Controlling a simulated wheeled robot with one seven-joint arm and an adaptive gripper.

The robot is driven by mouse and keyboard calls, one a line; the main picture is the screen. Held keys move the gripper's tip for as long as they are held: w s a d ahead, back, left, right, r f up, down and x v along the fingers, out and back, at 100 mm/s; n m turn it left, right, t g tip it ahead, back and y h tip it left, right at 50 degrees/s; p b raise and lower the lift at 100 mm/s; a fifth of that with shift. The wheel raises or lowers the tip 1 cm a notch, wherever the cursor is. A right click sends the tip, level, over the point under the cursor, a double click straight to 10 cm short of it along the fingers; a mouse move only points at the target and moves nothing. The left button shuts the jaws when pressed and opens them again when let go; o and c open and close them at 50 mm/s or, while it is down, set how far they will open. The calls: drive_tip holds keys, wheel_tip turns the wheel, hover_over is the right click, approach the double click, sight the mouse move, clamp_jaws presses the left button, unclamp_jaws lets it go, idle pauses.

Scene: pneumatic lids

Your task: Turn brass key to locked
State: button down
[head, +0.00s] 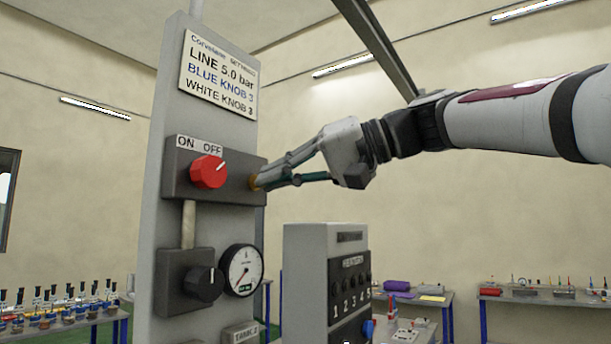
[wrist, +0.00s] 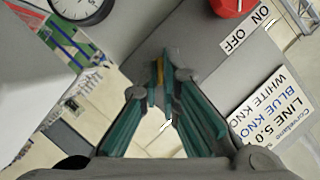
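The brass key (head: 253,183) sticks out of the right side of the dark box that carries the red knob (head: 208,172). Only a small brassy patch of it shows, and its turn angle cannot be read. My gripper (head: 263,181) reaches in from the right with its fingertips at the key. In the wrist view, the fingers of my gripper (wrist: 166,88) come close together, and a strip of the key (wrist: 160,74) shows between the tips. The gripper looks shut on the key. The red knob's white mark points up and right, toward the OFF label.
A grey panel (head: 217,120) bears the dark box, a sign (head: 217,83), a round gauge (head: 240,270) and a black knob (head: 204,284). A grey cabinet (head: 305,265) with numbered switches stands below my gripper. Tables with small items stand behind. The space around my arm is clear.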

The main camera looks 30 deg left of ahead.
idle(0.4)
drive_tip(key=c, duration=1.8)
unclamp_jaws()
drive_tip(key=shift+d, duration=0.1)
drive_tip(key=v, duration=1.2)
drive_tip(key=shift+f, duration=0.15)
